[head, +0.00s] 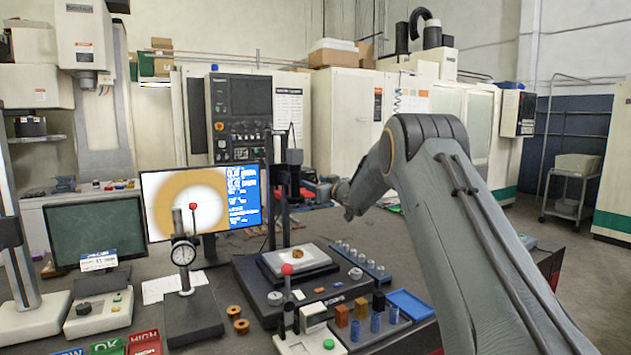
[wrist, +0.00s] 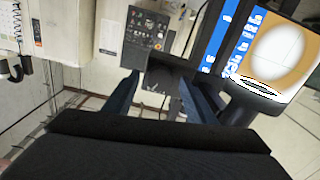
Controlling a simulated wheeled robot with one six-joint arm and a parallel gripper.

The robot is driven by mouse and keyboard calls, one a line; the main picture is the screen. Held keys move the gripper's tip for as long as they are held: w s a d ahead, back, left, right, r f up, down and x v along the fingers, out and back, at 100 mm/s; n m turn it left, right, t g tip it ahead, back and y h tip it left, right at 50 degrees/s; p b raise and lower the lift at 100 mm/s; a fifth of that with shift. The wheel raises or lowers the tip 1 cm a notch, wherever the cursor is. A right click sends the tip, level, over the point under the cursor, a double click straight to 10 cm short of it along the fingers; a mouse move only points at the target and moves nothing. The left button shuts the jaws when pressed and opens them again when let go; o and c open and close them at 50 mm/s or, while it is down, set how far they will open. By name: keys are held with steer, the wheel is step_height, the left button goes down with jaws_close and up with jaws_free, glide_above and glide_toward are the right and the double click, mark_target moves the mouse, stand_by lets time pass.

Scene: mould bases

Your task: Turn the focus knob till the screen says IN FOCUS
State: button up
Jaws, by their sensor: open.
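The screen (head: 190,205) stands behind the bench at centre left. It shows a soft-edged white disc in an orange ring, with a blue panel of text too small to read. It also shows, tilted, in the wrist view (wrist: 280,50). The dark microscope stand (head: 270,190) rises right of the screen over a pale stage (head: 297,262) with a small brass part. A round dark piece on its column (head: 295,157) may be the focus knob; I cannot tell. My gripper (wrist: 160,80) is open, its fingers apart. A dark shape, unclear, shows between and beyond the fingertips.
A dial gauge stand (head: 182,253), brass rings (head: 237,318) and a red-topped lever (head: 287,270) stand in front. A row of small pins (head: 360,258) and a blue tray (head: 410,304) lie at right. A dark monitor (head: 95,232) is at left.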

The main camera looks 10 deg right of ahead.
steer(key=shift+w+a, duration=0.1)
steer(key=shift+w, duration=0.15)
steer(key=shift+c, duration=0.4)
